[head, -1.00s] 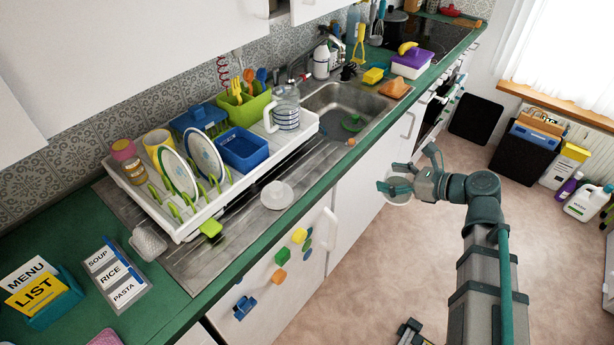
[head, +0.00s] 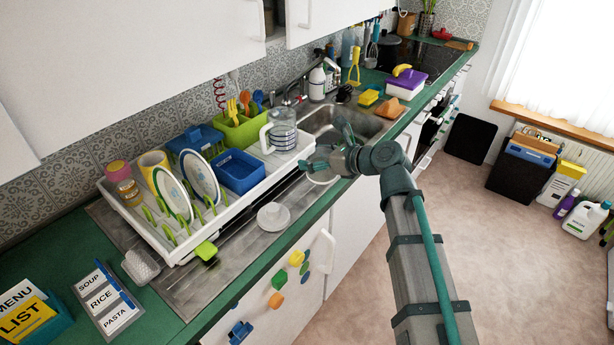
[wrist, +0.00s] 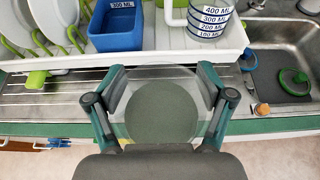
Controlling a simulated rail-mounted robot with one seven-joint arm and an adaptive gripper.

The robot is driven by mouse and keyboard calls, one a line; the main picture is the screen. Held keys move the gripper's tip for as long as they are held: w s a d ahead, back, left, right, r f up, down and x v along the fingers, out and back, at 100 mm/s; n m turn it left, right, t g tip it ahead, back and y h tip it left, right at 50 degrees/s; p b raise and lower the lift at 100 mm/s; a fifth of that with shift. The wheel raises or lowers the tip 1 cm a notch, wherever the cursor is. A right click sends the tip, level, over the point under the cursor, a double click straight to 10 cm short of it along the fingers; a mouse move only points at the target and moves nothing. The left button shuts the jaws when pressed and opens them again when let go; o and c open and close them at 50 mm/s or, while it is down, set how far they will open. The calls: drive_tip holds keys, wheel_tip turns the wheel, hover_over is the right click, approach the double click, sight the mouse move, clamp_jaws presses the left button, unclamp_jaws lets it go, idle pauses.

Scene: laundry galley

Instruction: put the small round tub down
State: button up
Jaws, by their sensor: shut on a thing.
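The small round tub (wrist: 162,112) is between the fingers of my gripper (wrist: 162,84) in the wrist view. It looks clear-walled with a grey-green round middle. In the head view only a pale part of the tub (head: 322,179) shows below my gripper (head: 326,150), which hides the rest. My gripper is shut on the tub. It is above the front edge of the green counter (head: 228,278), by the right end of the metal drainer (head: 196,284) and the sink. I cannot tell the tub's exact height.
A white dish rack (head: 178,246) holds plates, a blue bin (head: 240,172) and a measuring jug (head: 283,128). A white round piece (head: 273,217) lies on the drainer. The sink (wrist: 262,68) is to the right, with a green round thing (wrist: 294,82) in it.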

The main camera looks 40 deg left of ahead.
drive_tip(key=p, duration=0.2)
approach(302, 155)
drive_tip(key=s+a+r, duration=0.3)
drive_tip(key=f, duration=0.1)
drive_tip(key=w+a+f, duration=0.1)
drive_tip(key=w+f, duration=0.1)
drive_tip(key=shift+w+a+f, duration=0.1)
drive_tip(key=shift+a+f, duration=0.25)
drive_tip(key=shift+a, duration=0.05)
drive_tip(key=shift+w+a+f+p, duration=0.2)
drive_tip(key=shift+w+f+p, duration=0.05)
drive_tip(key=shift+f, duration=0.2)
drive_tip(key=shift+w+a+f+p, duration=0.25)
drive_tip(key=shift+f, duration=0.15)
drive_tip(key=shift+f+p, duration=0.6)
drive_tip(key=shift+f, duration=1)
drive_tip(key=shift+f, duration=0.15)
drive_tip(key=o, duration=1.6)
